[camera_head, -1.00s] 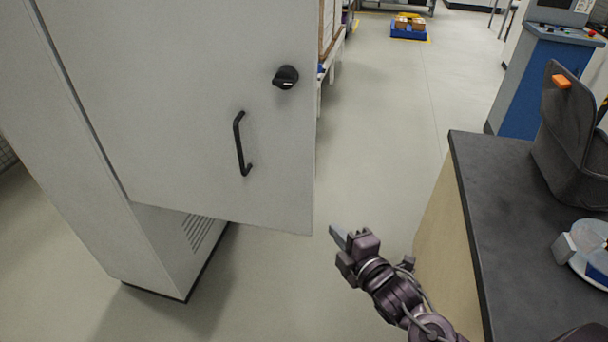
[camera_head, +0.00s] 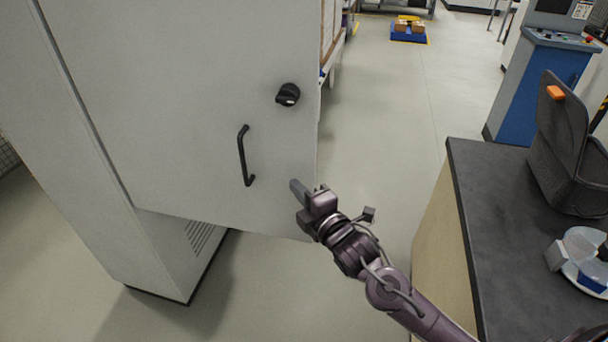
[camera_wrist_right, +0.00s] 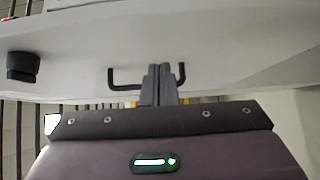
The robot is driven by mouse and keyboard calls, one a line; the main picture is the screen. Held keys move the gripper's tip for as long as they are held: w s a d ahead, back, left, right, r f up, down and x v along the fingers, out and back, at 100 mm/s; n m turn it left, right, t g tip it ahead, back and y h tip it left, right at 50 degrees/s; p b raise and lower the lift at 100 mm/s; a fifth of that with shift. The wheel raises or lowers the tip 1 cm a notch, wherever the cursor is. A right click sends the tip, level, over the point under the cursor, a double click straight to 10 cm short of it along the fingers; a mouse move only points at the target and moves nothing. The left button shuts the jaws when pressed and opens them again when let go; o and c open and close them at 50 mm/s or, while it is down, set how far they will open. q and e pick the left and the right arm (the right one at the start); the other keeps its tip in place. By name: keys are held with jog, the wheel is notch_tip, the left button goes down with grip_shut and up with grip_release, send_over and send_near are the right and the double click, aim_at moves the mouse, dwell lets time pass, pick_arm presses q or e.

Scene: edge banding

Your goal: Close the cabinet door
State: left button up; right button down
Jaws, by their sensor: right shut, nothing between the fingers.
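The cabinet (camera_head: 170,247) is light grey and stands at the left in the head view. Its door (camera_head: 200,120) stands out from the body at an angle. The door carries a black bar handle (camera_head: 244,156) and a black round knob (camera_head: 288,94). My right gripper (camera_head: 298,188) is shut and empty, in front of the door's lower right part, close to its free edge. In the right wrist view the shut fingers (camera_wrist_right: 163,85) point toward the door, lined up with the handle (camera_wrist_right: 124,78). I cannot tell whether they touch the door. My left gripper is not in view.
A dark-topped workbench (camera_head: 487,215) stands at the right, with a dark grey bin (camera_head: 570,150) and a white round item (camera_head: 580,262) on it. A blue machine (camera_head: 535,85) stands behind. Open floor (camera_head: 385,130) lies between cabinet and bench.

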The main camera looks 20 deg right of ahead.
aim_at(294, 171)
jog(key=shift+w+d+p, duration=0.4)
jog(key=shift+w+d, duration=0.6)
jog(key=shift+w, duration=0.25)
